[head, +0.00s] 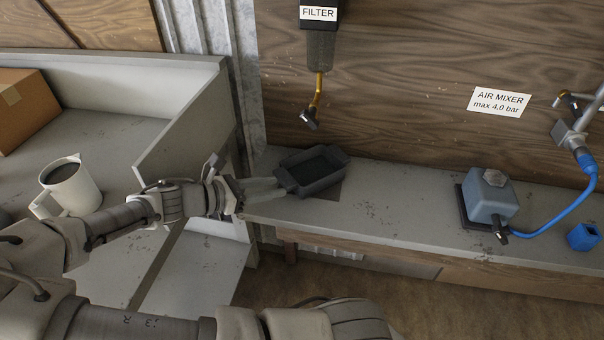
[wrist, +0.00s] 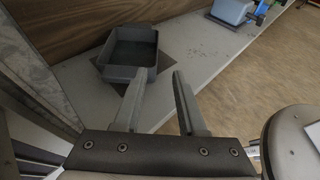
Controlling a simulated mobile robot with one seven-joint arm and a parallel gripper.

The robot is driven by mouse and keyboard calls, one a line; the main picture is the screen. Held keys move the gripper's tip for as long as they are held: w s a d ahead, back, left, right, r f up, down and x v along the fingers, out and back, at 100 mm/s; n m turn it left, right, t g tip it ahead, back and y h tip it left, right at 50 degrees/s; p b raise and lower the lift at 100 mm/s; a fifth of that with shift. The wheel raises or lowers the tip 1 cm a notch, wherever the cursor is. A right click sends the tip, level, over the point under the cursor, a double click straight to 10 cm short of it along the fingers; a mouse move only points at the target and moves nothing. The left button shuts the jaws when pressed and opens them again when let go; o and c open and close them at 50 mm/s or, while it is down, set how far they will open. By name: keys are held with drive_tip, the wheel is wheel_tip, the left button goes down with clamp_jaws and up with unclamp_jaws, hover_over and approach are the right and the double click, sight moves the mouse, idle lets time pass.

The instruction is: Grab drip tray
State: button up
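The drip tray (head: 322,186) is a dark grey, open rectangular tray with a tab at each end. It sits on a dark flat patch on the grey shelf, below the filter. It also shows in the wrist view (wrist: 131,74), at upper left. My gripper (head: 274,188) is just left of the tray, near its left tab, with nothing between its fingers. In the wrist view my gripper (wrist: 158,80) has its two fingers apart. The left finger overlaps the tray's near edge in that view, and the right finger points past the tray. I cannot tell whether any finger touches it.
The filter (head: 320,48) with a brass outlet pipe (head: 318,88) hangs above the tray. A blue-grey box (head: 487,197) with a blue hose (head: 555,222) stands farther right on the shelf. A mug (head: 72,186) and cardboard box (head: 30,108) are at left. The shelf between tray and blue-grey box is clear.

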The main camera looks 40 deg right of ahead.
drive_tip(key=b+x, duration=0.2)
drive_tip(key=x, duration=1)
drive_tip(key=shift+w, duration=0.1)
drive_tip(key=shift+w+b+x, duration=0.2)
drive_tip(key=shift+b+x, duration=0.8)
drive_tip(key=shift+x, duration=1.7)
drive_tip(key=shift+c, duration=0.3)
clamp_jaws()
